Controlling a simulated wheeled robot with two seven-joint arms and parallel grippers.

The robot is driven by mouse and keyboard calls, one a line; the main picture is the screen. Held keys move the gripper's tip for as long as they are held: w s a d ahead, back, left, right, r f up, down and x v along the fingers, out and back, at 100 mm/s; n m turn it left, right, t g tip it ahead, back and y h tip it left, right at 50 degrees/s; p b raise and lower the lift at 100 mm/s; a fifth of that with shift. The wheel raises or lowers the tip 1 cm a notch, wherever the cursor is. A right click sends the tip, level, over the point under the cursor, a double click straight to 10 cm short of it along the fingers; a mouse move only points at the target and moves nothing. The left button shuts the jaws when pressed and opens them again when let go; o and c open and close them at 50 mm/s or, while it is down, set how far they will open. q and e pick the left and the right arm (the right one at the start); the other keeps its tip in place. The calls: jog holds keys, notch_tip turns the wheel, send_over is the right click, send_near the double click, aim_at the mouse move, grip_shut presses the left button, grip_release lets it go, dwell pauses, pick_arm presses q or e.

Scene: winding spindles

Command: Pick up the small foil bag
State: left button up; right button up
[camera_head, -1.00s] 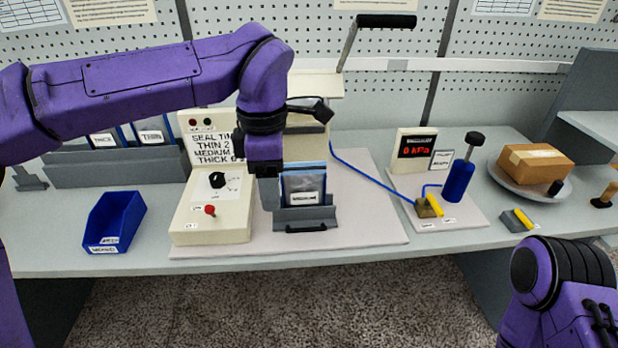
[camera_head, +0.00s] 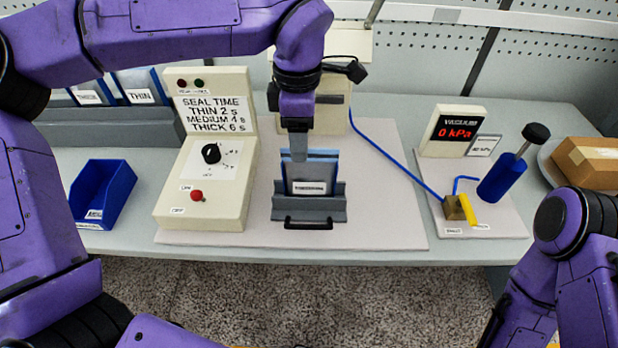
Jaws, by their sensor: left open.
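A flat bag with a blue top edge and a white label (camera_head: 309,187) stands upright in a small grey holder (camera_head: 309,211) with a black front handle; the label is too blurred to read surely. My left gripper (camera_head: 298,150) points down at the bag's top edge, overlapping it in the picture. It is open, one finger mostly hiding the other. I cannot tell whether the bag is between the fingers. Further bags labelled THICK (camera_head: 88,97) and THIN (camera_head: 141,94) stand in a grey rack at the back left. My right arm shows at lower right, its gripper out of view.
A cream sealer box (camera_head: 176,205) with dial and red button stands left of the holder. A blue bin (camera_head: 103,195) is further left. A vacuum gauge (camera_head: 452,130), blue pump (camera_head: 503,178) and blue hose are at right. A cardboard box (camera_head: 590,163) sits at the right edge.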

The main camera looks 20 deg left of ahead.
pick_arm(q)
send_over(310, 178)
jog(key=w+a, duration=0.1)
jog(key=a, duration=0.1)
notch_tip(310, 178, down, 5)
jog(key=shift+d+p, duration=0.1)
jog(key=shift+p, duration=0.3)
jog(key=shift+f, duration=0.35)
jog(key=shift+s, duration=0.2)
grip_shut()
